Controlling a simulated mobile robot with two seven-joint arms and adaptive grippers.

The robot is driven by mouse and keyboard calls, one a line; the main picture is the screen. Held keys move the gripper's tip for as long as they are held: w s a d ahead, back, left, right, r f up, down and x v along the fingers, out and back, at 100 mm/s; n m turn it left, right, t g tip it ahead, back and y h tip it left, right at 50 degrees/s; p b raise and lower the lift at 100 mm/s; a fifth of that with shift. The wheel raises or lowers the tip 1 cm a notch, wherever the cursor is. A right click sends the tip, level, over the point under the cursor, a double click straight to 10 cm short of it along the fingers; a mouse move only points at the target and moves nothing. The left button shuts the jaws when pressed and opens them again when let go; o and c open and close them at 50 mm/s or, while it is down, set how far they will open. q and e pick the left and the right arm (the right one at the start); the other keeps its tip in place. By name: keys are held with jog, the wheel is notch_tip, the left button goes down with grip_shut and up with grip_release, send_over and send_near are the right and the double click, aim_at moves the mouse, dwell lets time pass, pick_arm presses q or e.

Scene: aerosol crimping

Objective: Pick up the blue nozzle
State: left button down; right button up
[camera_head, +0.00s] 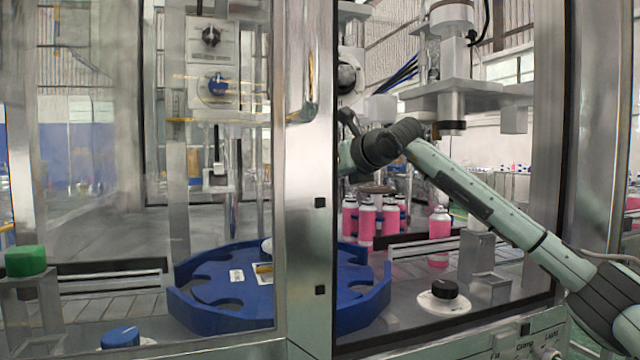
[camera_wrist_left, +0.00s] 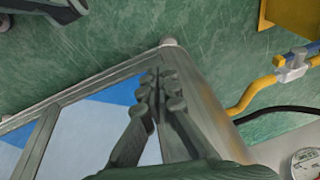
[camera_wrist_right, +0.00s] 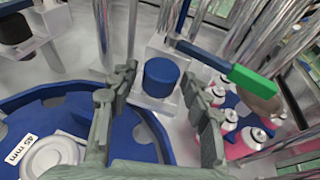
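The blue nozzle (camera_wrist_right: 161,77) is a short dark blue cylinder standing upright on a pale block in the right wrist view. My right gripper (camera_wrist_right: 160,73) is open, with one finger on each side of the nozzle in the picture. I see no contact, and I cannot tell how far the fingertips are from it. In the head view my right arm reaches in from the right, and its gripper is hidden behind the metal post. My left gripper (camera_wrist_left: 157,80) has its fingers together and empty in the left wrist view. It is outside the head view.
A blue star-wheel tray (camera_head: 225,317) lies beside the post (camera_head: 308,190). Pink cans (camera_head: 439,235) stand behind. A black knob (camera_head: 445,288), a blue knob (camera_head: 121,337) and a green cap (camera_head: 25,261) are nearby. A green-tipped bar (camera_wrist_right: 250,80) is right of the nozzle.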

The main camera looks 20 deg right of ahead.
jog(key=c, duration=1)
grip_shut()
jog(key=shift+r, duration=0.2)
